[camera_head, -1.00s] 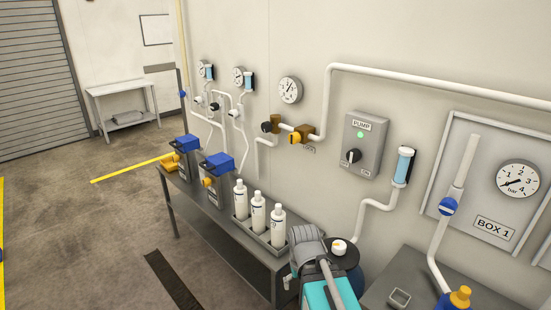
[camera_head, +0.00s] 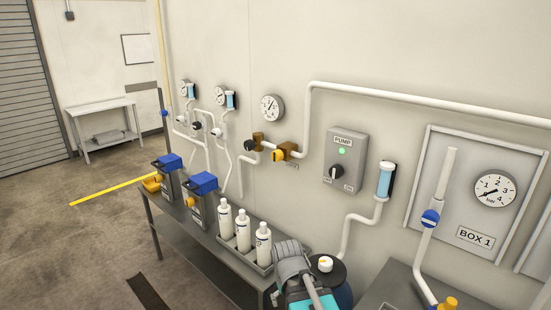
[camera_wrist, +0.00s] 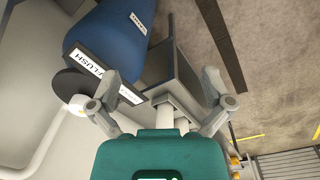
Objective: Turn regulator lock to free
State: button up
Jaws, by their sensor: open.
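Two brass fittings sit on the white wall pipe left of the pump box in the head view. One carries a black knob (camera_head: 250,145). The other has a yellow knob (camera_head: 278,155) with a small tag (camera_head: 292,166) below it, too small to read. I cannot tell which of them is the regulator lock, or its setting. A round gauge (camera_head: 272,108) hangs above them. My gripper (camera_wrist: 160,88) is open and empty in the wrist view, pointing toward a blue drum (camera_wrist: 110,35) and a FLUSH label (camera_wrist: 98,68). It is away from the knobs.
A grey bench (camera_head: 185,235) along the wall holds blue-topped units and several white bottles (camera_head: 243,230). The pump box (camera_head: 345,160) with a green light and the BOX 1 panel (camera_head: 475,237) are to the right. Open floor (camera_head: 90,240) lies at left.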

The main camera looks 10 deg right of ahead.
jog(key=w+d+r+n+t+h+p, duration=0.1)
jog(key=w+d+r+n+h, duration=0.1)
jog(key=w, duration=0.4)
jog(key=w+d+r+n+t+h+p, duration=0.1)
jog(key=w+r+n+h, duration=0.15)
jog(key=w, duration=0.45)
jog(key=n+t+h+p, duration=0.3)
jog(key=n+t+h, duration=0.6)
jog(key=n, duration=0.6)
send_near(274, 157)
jog(key=w+v, duration=0.1)
jog(key=v, duration=0.2)
jog(key=shift+s+a+g+h, duration=0.1)
jog(key=shift+s+g+h, duration=0.1)
jog(key=shift+g+h, duration=0.2)
jog(key=shift+w, duration=0.1)
jog(key=x, duration=1.3)
jog(key=shift+w+d+f, duration=0.1)
jog(key=shift+d, duration=0.2)
